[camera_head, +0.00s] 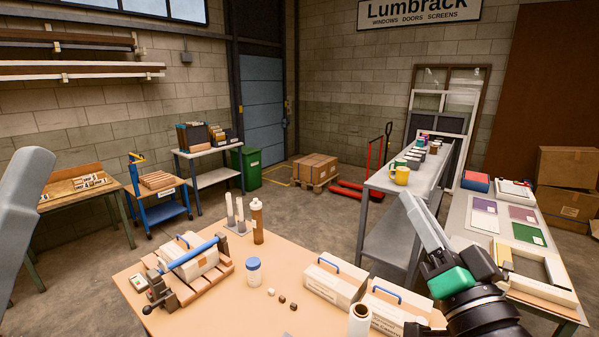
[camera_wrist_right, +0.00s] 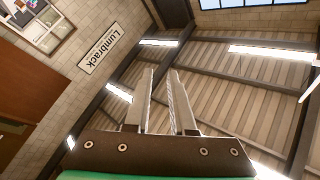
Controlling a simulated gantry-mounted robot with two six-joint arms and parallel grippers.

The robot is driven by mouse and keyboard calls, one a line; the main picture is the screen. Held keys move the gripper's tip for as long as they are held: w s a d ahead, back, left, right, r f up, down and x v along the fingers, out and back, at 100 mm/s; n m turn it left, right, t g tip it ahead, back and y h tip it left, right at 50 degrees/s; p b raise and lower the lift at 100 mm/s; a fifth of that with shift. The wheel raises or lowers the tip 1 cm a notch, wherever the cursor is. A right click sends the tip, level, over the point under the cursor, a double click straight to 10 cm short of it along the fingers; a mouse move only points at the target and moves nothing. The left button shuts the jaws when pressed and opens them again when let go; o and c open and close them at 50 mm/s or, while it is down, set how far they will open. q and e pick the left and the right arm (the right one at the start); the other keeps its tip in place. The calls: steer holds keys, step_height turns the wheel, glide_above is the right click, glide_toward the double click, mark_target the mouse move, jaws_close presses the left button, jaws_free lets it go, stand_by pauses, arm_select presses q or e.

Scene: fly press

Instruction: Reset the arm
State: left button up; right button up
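A press-like fixture sits at the left of the near table, with a wooden slatted base (camera_head: 187,291), a black clamp part (camera_head: 159,291) and a long blue bar (camera_head: 194,252). A pale block-shaped package (camera_head: 198,262) lies on the slats under the bar. My right gripper (camera_head: 407,203) is raised at the right of the head view, beyond the table's right side and away from the fixture. In the right wrist view its fingers (camera_wrist_right: 162,78) point up at the ceiling, apart with nothing between them. Only a grey link of my left arm shows; its gripper is out of view.
The near table (camera_head: 225,322) also holds a blue-lidded jar (camera_head: 253,273), a brown bottle (camera_head: 258,222), small brown pieces (camera_head: 282,299), blue-handled boxes (camera_head: 335,279) and a white roll (camera_head: 360,320). A grey bench (camera_head: 400,182) with a yellow mug (camera_head: 400,175) stands behind.

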steer(key=s+r+n+t, duration=0.3)
steer(key=s+r, duration=0.3)
steer(key=s, duration=0.3)
steer(key=s+r+n+t, duration=0.25)
steer(key=s+r, duration=0.35)
steer(key=s, duration=0.4)
step_height(320, 180, up, 18)
steer(key=w+n+p, duration=0.1)
steer(key=p, duration=1.7)
steer(key=shift+d+f, duration=0.25)
